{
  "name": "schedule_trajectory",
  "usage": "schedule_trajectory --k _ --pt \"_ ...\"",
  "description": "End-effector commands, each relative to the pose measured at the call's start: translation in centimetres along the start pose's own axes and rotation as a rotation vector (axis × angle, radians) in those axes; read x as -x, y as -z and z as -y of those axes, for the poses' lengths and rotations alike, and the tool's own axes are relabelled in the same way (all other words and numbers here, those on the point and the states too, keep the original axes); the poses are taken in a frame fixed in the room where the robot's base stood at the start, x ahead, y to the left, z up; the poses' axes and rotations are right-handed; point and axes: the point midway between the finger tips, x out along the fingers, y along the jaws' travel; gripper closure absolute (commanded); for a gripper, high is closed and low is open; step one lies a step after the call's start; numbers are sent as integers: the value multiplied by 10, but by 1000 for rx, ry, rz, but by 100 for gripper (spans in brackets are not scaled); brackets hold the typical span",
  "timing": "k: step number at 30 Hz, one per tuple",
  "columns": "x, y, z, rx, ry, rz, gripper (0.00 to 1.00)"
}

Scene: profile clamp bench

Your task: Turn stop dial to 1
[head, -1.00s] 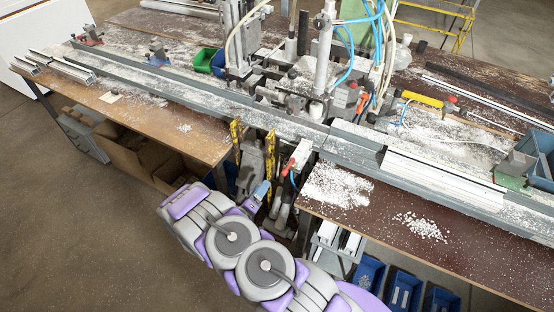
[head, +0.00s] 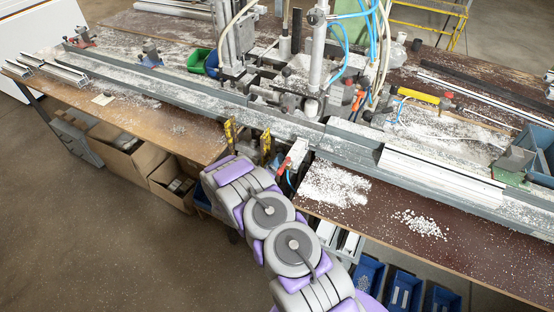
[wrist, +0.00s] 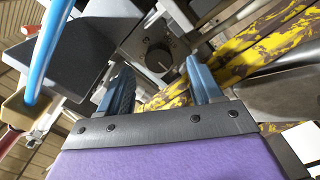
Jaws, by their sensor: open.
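The stop dial (wrist: 158,58) is a round black knob on a dark plate in the wrist view, with a pale pointer line toward its lower right. The dial appears between and beyond the fingertips, and nothing is held. I cannot tell how large the gap to it is. In the head view my arm hides the gripper and the dial.
Yellow, worn bars (wrist: 255,50) run close to the right finger. A blue hose (wrist: 45,50) and a dark block (wrist: 88,55) are at the left. In the head view, the long grey profile rail (head: 230,108) crosses the bench above my arm. Blue bins (head: 405,290) stand below.

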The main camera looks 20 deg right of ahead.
Motion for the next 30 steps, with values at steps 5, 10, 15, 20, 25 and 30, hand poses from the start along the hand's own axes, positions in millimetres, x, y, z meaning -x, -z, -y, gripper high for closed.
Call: schedule_trajectory --k 5,10,15,20,25,30 --pt "-21 -1 0 0 -2 1 35" --pt "-29 -1 0 2 -1 1 35" --pt "-29 -1 0 2 0 1 35" --pt "-29 -1 0 2 0 1 41" --pt "-29 -1 0 2 1 1 57" --pt "-29 -1 0 2 1 1 73"
